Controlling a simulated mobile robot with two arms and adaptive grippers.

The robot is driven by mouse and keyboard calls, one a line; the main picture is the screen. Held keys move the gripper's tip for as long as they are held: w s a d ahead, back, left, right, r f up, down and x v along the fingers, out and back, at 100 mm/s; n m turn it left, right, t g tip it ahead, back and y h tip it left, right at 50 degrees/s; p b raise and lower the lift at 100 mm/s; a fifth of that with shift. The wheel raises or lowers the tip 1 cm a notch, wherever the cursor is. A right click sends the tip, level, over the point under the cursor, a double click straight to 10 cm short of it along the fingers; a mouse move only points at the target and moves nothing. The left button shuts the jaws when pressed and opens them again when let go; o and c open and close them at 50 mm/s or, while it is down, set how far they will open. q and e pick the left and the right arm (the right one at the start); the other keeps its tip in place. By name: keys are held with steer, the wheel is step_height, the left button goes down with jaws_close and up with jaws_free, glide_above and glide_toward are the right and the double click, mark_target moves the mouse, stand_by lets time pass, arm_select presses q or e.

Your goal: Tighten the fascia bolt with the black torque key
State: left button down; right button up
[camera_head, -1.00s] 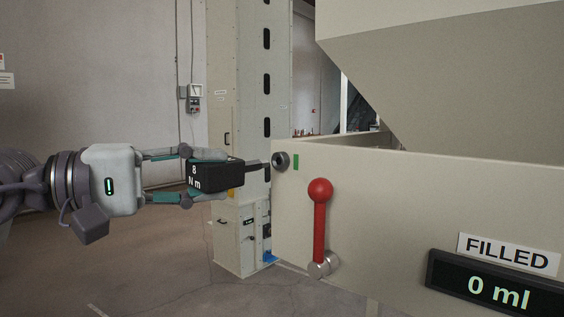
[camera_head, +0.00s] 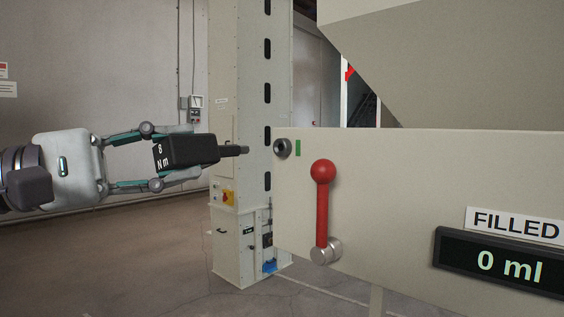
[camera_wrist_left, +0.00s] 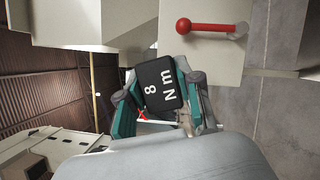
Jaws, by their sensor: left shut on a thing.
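The black torque key (camera_head: 186,151), marked "8 Nm", is held between the fingers of my left gripper (camera_head: 190,155). Its metal tip points right at the fascia bolt (camera_head: 283,148) and stands a short gap to the left of it in the head view. The bolt is a dark round socket at the left end of the beige fascia (camera_head: 400,185), with a green mark (camera_head: 298,148) beside it. In the left wrist view the key (camera_wrist_left: 160,84) sits between the teal fingers, slightly turned; its tip is hidden there. My right gripper does not show.
A red-knobbed lever (camera_head: 322,205) stands on the fascia below and right of the bolt. A display reading "0 ml" (camera_head: 510,263) is under a FILLED label (camera_head: 515,224). A tall beige cabinet column (camera_head: 238,100) stands behind. The floor at lower left is clear.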

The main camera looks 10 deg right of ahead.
arm_select(q)
steer(key=shift+d+f+n+t, duration=0.15)
steer(key=shift+n+t, duration=0.15)
steer(key=shift+n, duration=0.4)
steer(key=shift+d+h, duration=0.1)
steer(key=shift+h, duration=0.2)
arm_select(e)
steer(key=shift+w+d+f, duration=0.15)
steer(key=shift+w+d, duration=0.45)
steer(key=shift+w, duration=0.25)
arm_select(q)
steer(key=n+t+b, duration=0.1)
steer(key=n, duration=0.2)
steer(key=n+t+b, duration=0.1)
steer(key=n+b, duration=0.1)
steer(key=n, duration=0.2)
steer(key=shift+t+h, duration=0.3)
steer(key=shift+t, duration=0.1)
steer(key=shift+r+n, duration=0.2)
steer(key=shift+n, duration=0.1)
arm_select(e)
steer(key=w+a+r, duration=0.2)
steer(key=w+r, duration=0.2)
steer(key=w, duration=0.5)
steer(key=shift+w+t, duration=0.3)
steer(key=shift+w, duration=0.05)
arm_select(q)
steer(key=shift+t, duration=0.3)
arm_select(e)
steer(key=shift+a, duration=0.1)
